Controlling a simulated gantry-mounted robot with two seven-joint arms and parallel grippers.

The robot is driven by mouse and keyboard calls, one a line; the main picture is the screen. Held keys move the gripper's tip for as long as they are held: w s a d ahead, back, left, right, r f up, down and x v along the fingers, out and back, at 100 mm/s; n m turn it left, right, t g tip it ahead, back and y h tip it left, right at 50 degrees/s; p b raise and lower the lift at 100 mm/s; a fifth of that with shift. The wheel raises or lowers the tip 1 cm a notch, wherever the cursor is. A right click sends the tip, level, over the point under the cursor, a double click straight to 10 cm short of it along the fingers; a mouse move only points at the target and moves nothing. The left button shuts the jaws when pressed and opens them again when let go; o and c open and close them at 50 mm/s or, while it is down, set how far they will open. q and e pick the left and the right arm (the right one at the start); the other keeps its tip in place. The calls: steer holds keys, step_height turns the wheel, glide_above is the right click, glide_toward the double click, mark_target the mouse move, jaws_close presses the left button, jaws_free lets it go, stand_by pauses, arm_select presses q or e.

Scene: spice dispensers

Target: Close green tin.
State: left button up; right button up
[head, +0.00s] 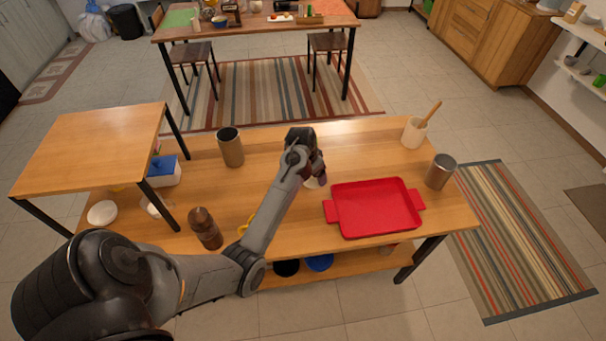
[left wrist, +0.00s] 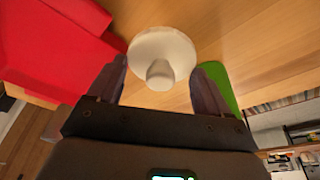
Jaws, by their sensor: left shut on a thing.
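My left gripper (head: 316,172) is over the middle of the wooden table, left of the red tray. In the left wrist view its fingers (left wrist: 158,75) are on either side of a white round lid-like piece with a knob (left wrist: 160,50), and they are shut on it. A bit of this white piece (head: 313,183) shows below the gripper in the head view. A green surface (left wrist: 220,83), perhaps the green tin, shows behind one finger in the left wrist view and is mostly hidden. No green tin can be made out in the head view. My right gripper is not in view.
The red tray (head: 375,208) lies right of my gripper. A dark canister (head: 230,147) stands to the left, a brown mill (head: 205,228) at the front left. A grey metal canister (head: 440,171) and a white utensil pot (head: 414,133) stand at the right.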

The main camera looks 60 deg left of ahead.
arm_select(q)
steer(key=w+d+r, duration=0.2)
steer(key=d+r, duration=0.2)
steer(key=d, duration=0.2)
steer(key=shift+b, duration=0.45)
steer(key=shift+a, duration=0.1)
